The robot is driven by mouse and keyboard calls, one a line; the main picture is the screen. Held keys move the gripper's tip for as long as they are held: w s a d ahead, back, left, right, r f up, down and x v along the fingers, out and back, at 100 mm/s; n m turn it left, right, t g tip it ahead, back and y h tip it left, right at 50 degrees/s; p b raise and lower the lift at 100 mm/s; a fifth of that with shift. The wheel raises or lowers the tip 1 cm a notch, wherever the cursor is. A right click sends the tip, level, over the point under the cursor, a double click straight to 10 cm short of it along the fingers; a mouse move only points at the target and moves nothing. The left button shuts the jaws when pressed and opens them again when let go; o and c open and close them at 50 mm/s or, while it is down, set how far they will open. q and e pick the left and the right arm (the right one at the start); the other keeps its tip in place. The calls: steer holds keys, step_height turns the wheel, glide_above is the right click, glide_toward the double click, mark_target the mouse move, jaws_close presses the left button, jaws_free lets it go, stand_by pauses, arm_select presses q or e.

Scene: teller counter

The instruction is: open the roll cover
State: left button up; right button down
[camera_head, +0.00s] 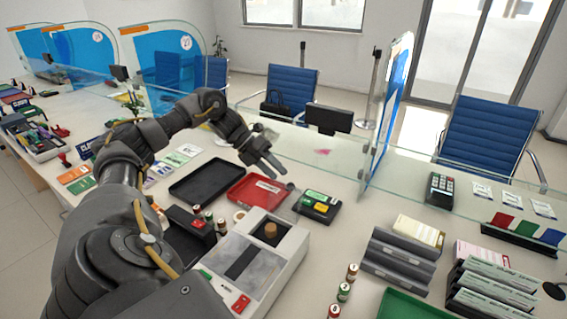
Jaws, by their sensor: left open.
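My left gripper (272,168) is open and empty, its fingers pointing down and right above the far side of the red tray (246,196). A small black case (318,206) with green and yellow items on top sits on the counter, right of the red tray and nearer than the gripper. I cannot tell for sure which part is the roll cover. A light grey machine (251,262) with a dark slot and a brown roll stands in front of the tray. My right gripper is not in view.
A black tray (207,180) lies left of the red tray. Small rolls (344,291) stand right of the grey machine. Dark binders (398,262) and a green tray (411,306) are further right. A glass screen (386,115) stands along the counter's far edge.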

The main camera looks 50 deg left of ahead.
arm_select(q)
steer(key=shift+p+v, duration=0.3)
steer(key=shift+v, duration=2.5)
